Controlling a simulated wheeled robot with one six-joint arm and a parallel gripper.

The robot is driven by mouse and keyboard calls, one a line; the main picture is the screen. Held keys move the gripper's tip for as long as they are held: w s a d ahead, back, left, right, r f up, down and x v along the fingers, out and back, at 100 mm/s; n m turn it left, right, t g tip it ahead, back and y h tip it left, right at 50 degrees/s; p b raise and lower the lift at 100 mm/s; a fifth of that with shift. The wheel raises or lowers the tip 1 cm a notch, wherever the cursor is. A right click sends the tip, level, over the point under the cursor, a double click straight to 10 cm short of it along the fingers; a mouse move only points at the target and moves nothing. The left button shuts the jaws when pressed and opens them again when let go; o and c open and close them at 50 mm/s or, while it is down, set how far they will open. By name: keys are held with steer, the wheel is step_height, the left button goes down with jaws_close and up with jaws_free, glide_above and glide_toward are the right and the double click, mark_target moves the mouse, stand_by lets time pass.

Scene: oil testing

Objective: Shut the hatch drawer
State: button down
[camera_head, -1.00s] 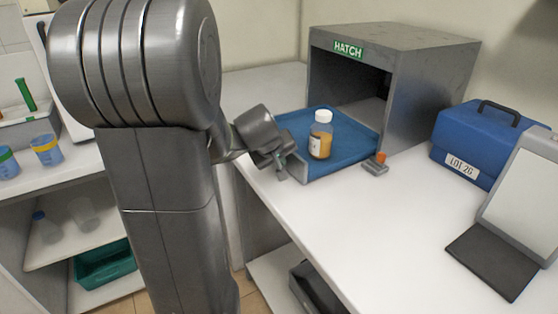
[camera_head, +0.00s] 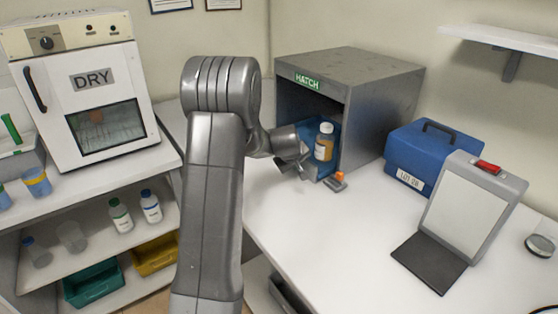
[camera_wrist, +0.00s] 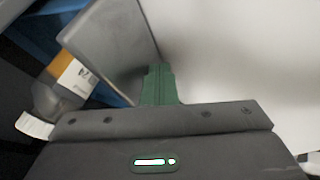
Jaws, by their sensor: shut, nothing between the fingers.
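The grey metal hatch (camera_head: 350,70) stands open-fronted on the white counter, marked HATCH. Its blue drawer (camera_head: 334,129) is mostly inside, with its front end still outside the opening. A bottle of amber liquid with a white cap (camera_head: 325,143) stands upright in the drawer. My gripper (camera_head: 303,169) is at the drawer's front end. In the wrist view, my shut green fingertips (camera_wrist: 158,82) are empty and close against the grey drawer front (camera_wrist: 112,45); exact contact is unclear. The bottle (camera_wrist: 66,76) shows behind that panel.
A small grey device with an orange knob (camera_head: 337,182) sits on the counter just right of the drawer front. A blue case (camera_head: 432,152) and a grey stand with a pale panel (camera_head: 462,215) are farther right. A drying oven (camera_head: 85,90) is at left. The front counter is clear.

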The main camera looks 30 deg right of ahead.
steer(key=p, duration=0.4)
glide_toward(311, 157)
steer(key=f, duration=0.2)
steer(key=d+f, duration=0.1)
steer(key=f, duration=0.1)
steer(key=shift+s, duration=0.2)
